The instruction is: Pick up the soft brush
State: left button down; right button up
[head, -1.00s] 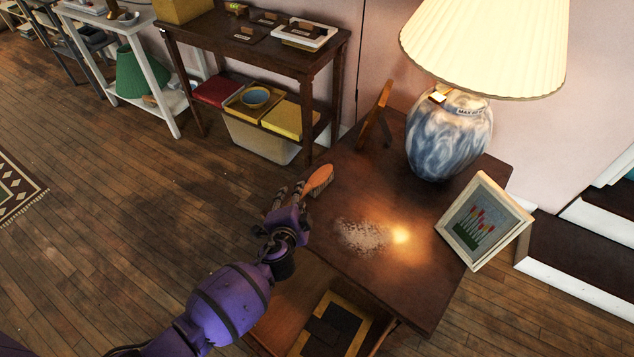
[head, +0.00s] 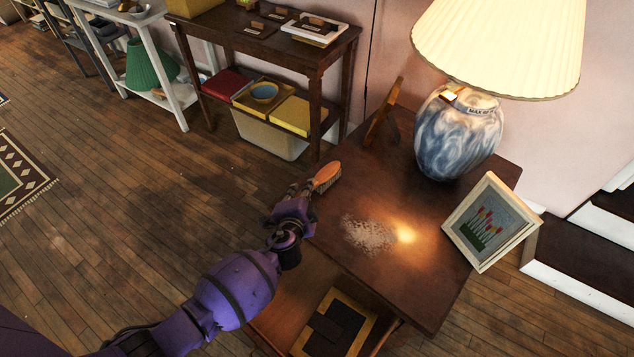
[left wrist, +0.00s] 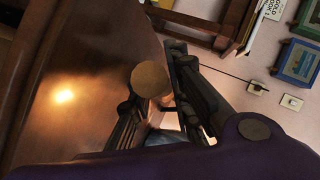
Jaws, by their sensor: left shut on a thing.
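The soft brush (head: 327,176) has an orange-brown wooden back with pale bristles along its lower right side. My left gripper (head: 300,193) is shut on it at the left edge of the dark wooden side table (head: 400,285). The brush head points up and to the right in the head view; the fingers hide the rest. In the left wrist view, a round tan end, likely the brush's (left wrist: 151,79), shows between the fingers (left wrist: 158,110). I cannot tell whether the brush touches the table. My right gripper is not in view.
Pale dust (head: 368,235) lies on the table. A blue-white lamp (head: 455,135), a flower picture frame (head: 490,222) and a small wooden stand (head: 382,115) stand around it. A dark shelf table (head: 265,45) stands behind.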

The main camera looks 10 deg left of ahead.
pick_arm(q)
notch_tip(320, 180, up, 3)
jog(key=shift+f+p, duration=0.1)
jog(key=shift+p, duration=0.35)
jog(key=s+d+r+p, duration=0.2)
jog(key=s+d+r, duration=0.4)
jog(key=s+r, duration=0.4)
jog(key=s, duration=0.2)
jog(key=shift+s, duration=0.3)
jog(key=c, duration=2.3)
grip_release()
jog(key=shift+r, duration=0.1)
grip_shut()
